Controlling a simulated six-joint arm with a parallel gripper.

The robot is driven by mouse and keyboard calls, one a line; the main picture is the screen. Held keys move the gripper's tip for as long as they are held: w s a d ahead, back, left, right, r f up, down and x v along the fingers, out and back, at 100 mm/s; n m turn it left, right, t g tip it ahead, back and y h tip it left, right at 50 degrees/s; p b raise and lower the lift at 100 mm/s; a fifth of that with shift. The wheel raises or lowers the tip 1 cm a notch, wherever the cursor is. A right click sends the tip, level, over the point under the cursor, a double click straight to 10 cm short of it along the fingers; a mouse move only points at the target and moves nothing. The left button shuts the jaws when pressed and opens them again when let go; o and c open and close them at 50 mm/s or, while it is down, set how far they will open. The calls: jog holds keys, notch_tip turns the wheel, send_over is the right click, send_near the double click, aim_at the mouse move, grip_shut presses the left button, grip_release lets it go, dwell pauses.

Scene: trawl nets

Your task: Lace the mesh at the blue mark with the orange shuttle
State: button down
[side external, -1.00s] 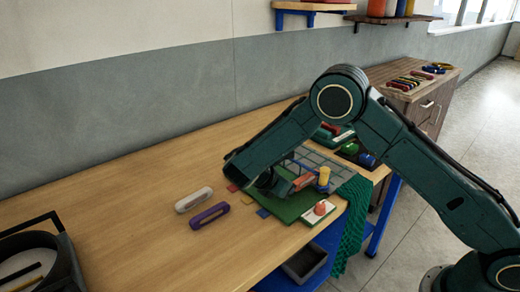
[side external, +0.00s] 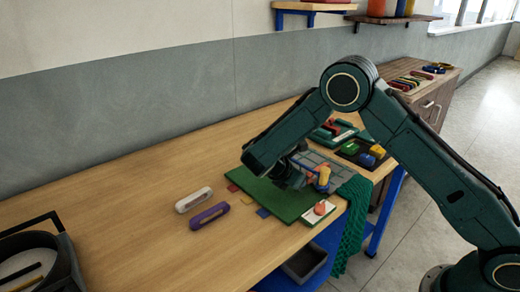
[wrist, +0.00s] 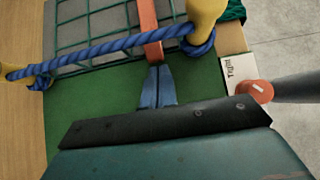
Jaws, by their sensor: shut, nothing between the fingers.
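The orange shuttle (wrist: 148,22) lies over the mesh (wrist: 95,25) and crosses the blue rope (wrist: 105,48) in the wrist view. My gripper (wrist: 158,70) is shut and empty, its fingertips just short of the shuttle's near end; whether they touch I cannot tell. In the side view my gripper (side external: 290,184) is over the green board, and the arm hides much of the shuttle (side external: 311,175) and mesh. The rope is wound on a yellow post (wrist: 205,15) at right and another (wrist: 12,72) at left. I cannot make out a separate blue mark on the mesh.
A white card (side external: 313,217) with an orange knob (side external: 319,208) sits at the board's near corner. White (side external: 194,199) and purple (side external: 209,215) shuttles lie left. Green netting (side external: 354,220) hangs over the table edge. Trays (side external: 337,133) stand behind.

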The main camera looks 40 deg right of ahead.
aim_at(289, 196)
jog(key=a, duration=0.4)
jog(key=v, duration=0.9)
jog(key=shift+a+r, duration=0.15)
jog(key=shift+r, duration=0.2)
jog(key=shift+r, duration=0.1)
